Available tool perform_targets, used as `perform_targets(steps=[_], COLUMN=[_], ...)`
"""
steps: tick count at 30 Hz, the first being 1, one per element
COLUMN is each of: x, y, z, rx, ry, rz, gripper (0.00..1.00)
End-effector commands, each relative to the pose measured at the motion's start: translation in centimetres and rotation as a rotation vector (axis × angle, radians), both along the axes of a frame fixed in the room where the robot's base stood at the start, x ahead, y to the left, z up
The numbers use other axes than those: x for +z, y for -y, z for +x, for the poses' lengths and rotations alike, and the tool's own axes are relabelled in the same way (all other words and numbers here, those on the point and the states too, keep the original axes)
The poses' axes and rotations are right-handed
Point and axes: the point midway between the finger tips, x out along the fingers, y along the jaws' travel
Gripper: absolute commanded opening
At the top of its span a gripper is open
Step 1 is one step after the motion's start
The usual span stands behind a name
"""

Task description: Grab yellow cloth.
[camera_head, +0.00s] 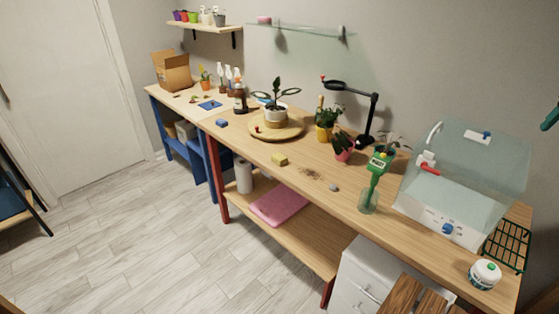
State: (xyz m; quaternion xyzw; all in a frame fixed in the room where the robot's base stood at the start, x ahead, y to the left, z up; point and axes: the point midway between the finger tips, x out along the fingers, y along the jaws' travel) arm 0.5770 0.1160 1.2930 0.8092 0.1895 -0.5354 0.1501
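A small yellow block-like piece (279,159), which could be a folded cloth or a sponge, lies near the front edge of the wooden workbench (300,185), left of a scatter of brown crumbs. It is the only loose yellow thing I can pick out, and at this size I cannot tell its material. Nothing lies on it or touches it. My gripper cannot be made out in this view.
A round wooden board (262,130) with a potted plant stands behind the yellow piece. Brown crumbs (312,174) and a grey stone (334,187) lie to its right. A pink cloth (279,206) lies on the lower shelf. The floor (150,230) in front is clear.

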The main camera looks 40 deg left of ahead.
Motion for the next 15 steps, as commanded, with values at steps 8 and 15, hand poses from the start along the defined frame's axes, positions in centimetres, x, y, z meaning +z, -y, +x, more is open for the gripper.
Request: perform_targets(steps=[8,15], x=[-0.9,-2.8], y=[-11.2,-21.8], z=[4.5,6.4], rx=[0.175,0.319], ry=[-0.003,-0.005], rz=[-0.006,-0.006], gripper=[0.69,0.69])
